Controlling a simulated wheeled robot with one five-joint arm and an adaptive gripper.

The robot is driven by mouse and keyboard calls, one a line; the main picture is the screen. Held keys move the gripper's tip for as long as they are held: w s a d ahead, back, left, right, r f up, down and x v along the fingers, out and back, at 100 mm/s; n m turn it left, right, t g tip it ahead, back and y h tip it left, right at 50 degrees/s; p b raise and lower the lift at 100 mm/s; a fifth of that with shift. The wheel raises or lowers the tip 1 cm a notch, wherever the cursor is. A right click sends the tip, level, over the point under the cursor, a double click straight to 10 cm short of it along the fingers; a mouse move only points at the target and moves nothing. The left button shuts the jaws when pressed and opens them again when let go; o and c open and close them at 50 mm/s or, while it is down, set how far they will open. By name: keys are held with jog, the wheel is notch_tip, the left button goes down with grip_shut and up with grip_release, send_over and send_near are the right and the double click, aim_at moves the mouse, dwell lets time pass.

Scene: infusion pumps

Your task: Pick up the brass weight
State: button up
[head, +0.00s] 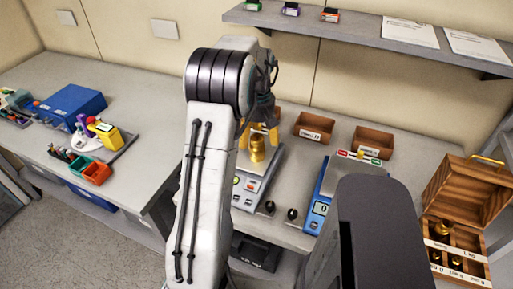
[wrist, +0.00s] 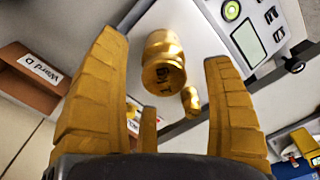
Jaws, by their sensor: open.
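A brass weight (head: 257,149) stands on the plate of the grey scale (head: 247,186) on the bench. In the wrist view the brass weight (wrist: 163,68) shows with dark lettering on its top, and it lies between the two yellow fingers. My gripper (head: 259,128) is open, just above and behind the weight in the head view; the wrist view shows its fingers (wrist: 164,62) spread on either side with gaps. I cannot tell how far the fingertips reach down along it. A smaller brass piece (wrist: 190,101) shows beside it in the wrist view.
A blue scale (head: 319,205) stands to the right, with two small dark knobs (head: 281,210) between the scales. Wooden bins (head: 314,127) stand behind. An open wooden box (head: 463,196) with brass weights is at the far right. A shelf (head: 350,27) hangs above.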

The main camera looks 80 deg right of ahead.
aim_at(257, 147)
jog(key=shift+w+a+f, duration=0.1)
jog(key=shift+a+f, duration=0.05)
jog(key=shift+f, duration=0.9)
jog(key=shift+a+f, duration=0.1)
jog(key=shift+f, duration=0.9)
jog(key=shift+c, duration=0.4)
jog(key=shift+r, duration=0.1)
jog(key=c, duration=1.3)
jog(key=shift+d+r, duration=0.15)
jog(key=shift+r, duration=0.35)
notch_tip(257, 147, up, 3)
jog(key=shift+r, duration=0.15)
jog(key=s+a+r+b, duration=0.1)
jog(key=s+a+r, duration=0.1)
jog(key=a, duration=0.3)
jog(key=s+a+r+b, duration=0.1)
jog(key=s+a+r, duration=0.1)
jog(key=a+r, duration=0.2)
jog(key=shift+s+a+r, duration=0.25)
jog(key=shift+s+a, duration=0.1)
jog(key=shift+a, duration=0.65)
